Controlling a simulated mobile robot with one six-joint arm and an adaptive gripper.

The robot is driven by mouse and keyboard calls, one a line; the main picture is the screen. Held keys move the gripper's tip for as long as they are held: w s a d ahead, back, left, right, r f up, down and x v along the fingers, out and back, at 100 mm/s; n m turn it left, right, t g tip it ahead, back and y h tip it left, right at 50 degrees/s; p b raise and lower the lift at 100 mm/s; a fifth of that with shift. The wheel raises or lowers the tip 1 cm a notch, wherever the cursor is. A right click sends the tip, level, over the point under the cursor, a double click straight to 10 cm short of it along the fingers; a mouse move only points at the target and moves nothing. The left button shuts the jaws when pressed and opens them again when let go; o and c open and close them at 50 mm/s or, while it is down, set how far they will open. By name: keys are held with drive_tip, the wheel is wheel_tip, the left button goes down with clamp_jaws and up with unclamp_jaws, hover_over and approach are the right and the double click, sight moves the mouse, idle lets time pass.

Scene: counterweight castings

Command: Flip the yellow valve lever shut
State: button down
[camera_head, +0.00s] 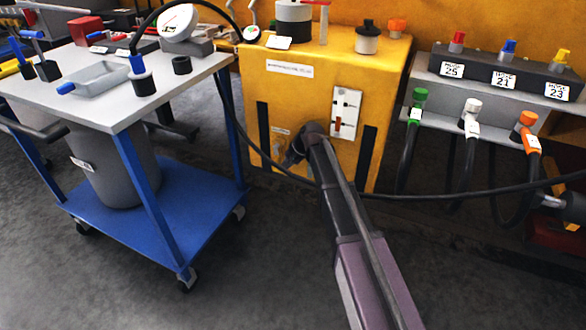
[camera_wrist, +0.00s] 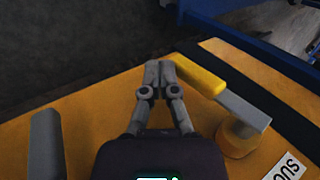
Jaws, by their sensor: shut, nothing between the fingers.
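The valve lever shows in the wrist view, with a yellow grip (camera_wrist: 200,74), a grey arm (camera_wrist: 243,108) and a round yellow pivot (camera_wrist: 237,140) on the orange-yellow face of a machine. My gripper (camera_wrist: 159,70) is shut and empty. Its fingertips are just left of the far end of the yellow grip; I cannot tell whether they touch it. In the head view my gripper (camera_head: 292,157) is low at the front of the yellow machine (camera_head: 295,95), and the lever cannot be made out behind it.
A label starting "SUC" (camera_wrist: 287,170) is beside the pivot. A blue-legged cart (camera_head: 130,110) stands left of the machine. A grey hose rack (camera_head: 480,100) is at the right. A black hose (camera_head: 450,193) crosses behind my arm.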

drive_tip(key=shift+w+a+f, duration=0.1)
drive_tip(key=shift+a+f, duration=0.1)
drive_tip(key=shift+a, duration=0.25)
idle(0.3)
idle(0.5)
